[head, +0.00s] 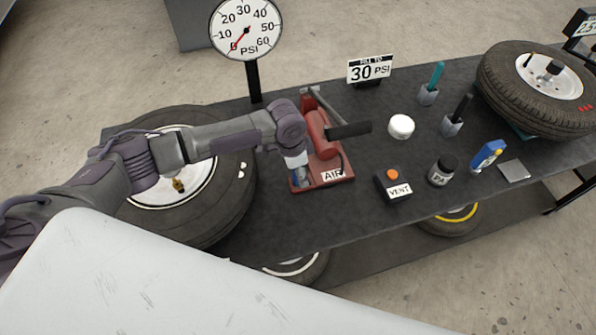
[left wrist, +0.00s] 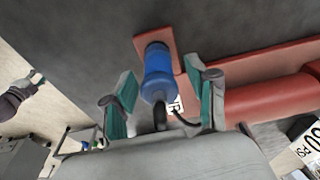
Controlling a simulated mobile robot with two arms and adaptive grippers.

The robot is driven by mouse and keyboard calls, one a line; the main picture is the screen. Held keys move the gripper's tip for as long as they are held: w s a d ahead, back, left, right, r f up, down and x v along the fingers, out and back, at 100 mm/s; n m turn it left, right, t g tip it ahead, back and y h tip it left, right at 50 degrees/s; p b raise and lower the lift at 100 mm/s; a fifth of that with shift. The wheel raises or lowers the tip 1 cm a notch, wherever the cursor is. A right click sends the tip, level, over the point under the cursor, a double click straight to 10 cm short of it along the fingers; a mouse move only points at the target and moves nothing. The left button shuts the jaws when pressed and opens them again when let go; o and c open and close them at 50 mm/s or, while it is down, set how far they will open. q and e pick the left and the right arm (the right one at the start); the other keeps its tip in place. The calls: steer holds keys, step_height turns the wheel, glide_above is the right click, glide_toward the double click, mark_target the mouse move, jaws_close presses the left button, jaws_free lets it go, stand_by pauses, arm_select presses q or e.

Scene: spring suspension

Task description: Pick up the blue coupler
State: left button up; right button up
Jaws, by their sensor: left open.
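The blue coupler (left wrist: 157,72) stands on a small red plate at the edge of the red air pump (head: 317,135). In the head view only a bit of its blue shows under my left gripper (head: 297,172). My left gripper is open. In the left wrist view its two green-padded fingers (left wrist: 162,88) are on either side of the coupler, with a gap visible on each side. A dark hose runs by the coupler's near end.
A tire (head: 225,205) lies at the left under my left arm. A round gauge (head: 246,30) stands behind. A vent box (head: 393,184), a white cap (head: 401,127), a dark jar (head: 442,170) and another tire (head: 500,95) are to the right. The front middle of the bench is clear.

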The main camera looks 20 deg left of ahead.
arm_select(q)
steer(key=shift+c, duration=0.2)
jaws_close()
steer(key=shift+r, duration=0.1)
step_height(320, 180, up, 21)
steer(key=shift+p, duration=0.35)
stand_by(0.7)
